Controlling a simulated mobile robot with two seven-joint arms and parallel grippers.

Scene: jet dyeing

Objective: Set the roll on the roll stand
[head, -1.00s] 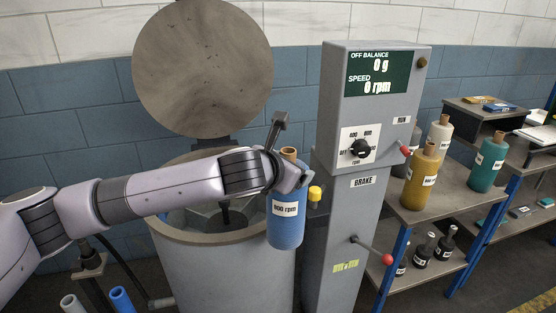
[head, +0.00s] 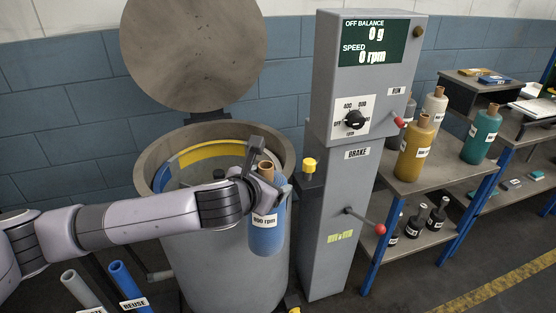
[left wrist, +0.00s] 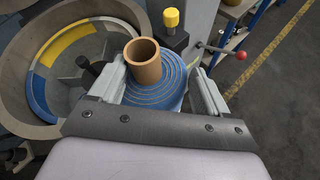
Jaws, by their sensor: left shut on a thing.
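My left gripper (head: 268,182) is shut on a blue roll (head: 266,238) with a brown core and a white rpm label. The roll hangs upright in front of the drum's right rim, left of the grey control column. In the left wrist view the blue roll (left wrist: 176,92) and its core sit between the gripper's two fingers (left wrist: 163,82). Yellow (head: 417,150), teal (head: 481,138) and white (head: 434,104) rolls stand upright on a shelf (head: 405,184) at the right. I cannot tell which thing is the roll stand. My right gripper is not in view.
The open drum (head: 283,160) has blue and yellow bands inside its wall, and its round lid (head: 192,50) is raised. The control column (head: 338,215) has a red-knobbed brake lever (head: 380,229). Grey and blue tubes (head: 128,287) stand at bottom left. Floor at right is clear.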

